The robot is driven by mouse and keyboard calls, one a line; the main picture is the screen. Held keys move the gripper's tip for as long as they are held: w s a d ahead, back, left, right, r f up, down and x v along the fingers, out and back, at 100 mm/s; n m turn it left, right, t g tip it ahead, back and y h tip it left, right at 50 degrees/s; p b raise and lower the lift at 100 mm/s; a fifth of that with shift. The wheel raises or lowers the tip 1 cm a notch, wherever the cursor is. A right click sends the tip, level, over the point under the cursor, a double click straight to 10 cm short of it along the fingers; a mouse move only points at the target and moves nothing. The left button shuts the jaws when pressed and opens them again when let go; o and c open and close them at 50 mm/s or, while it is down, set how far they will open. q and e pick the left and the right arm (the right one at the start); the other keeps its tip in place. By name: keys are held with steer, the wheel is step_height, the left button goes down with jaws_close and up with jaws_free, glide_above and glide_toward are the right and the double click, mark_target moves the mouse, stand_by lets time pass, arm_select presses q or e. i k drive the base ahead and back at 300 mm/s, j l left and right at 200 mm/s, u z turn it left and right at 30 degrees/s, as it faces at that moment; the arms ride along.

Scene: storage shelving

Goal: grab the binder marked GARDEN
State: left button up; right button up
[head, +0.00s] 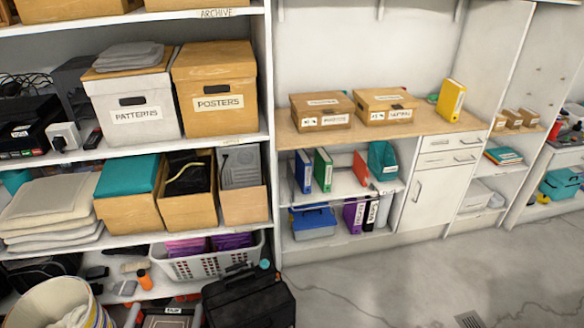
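Several binders stand in the shelving unit at the back, but their spine labels are too small to read, so I cannot tell which is marked GARDEN. A yellow binder (452,100) stands on the wooden counter. A blue binder (303,171), a green binder (323,170) and a red-orange binder (361,168) stand on the shelf below. A purple binder (351,217), a black binder (370,214) and a pale one (384,209) stand together on the lowest shelf. Neither of my grippers is in view.
Two cardboard boxes (321,109) sit on the counter (430,124). A teal holder (382,160) and a blue toolbox (312,221) share the binder shelves. A loaded shelf stands at left, with a black case (248,303) in front. The grey floor (400,290) at right is clear.

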mark_target(303, 164)
steer(key=i+l+u, duration=0.1)
steer(key=i+l, duration=0.15)
steer(key=i, duration=0.15)
steer(key=i+l+u, duration=0.15)
steer(key=i+l, duration=0.35)
steer(key=i+l+u, duration=0.15)
steer(key=l, duration=0.25)
steer(key=i+l, duration=0.15)
steer(key=l, duration=0.2)
steer(key=i+l+u, duration=0.1)
steer(key=i+l, duration=0.25)
steer(key=l, duration=0.3)
steer(key=i+l+u, duration=0.15)
steer(key=l, duration=0.2)
steer(key=i+l+u, duration=0.1)
steer(key=l, duration=0.4)
steer(key=i+l+u, duration=0.1)
steer(key=l, duration=0.9)
steer(key=i+u, duration=0.05)
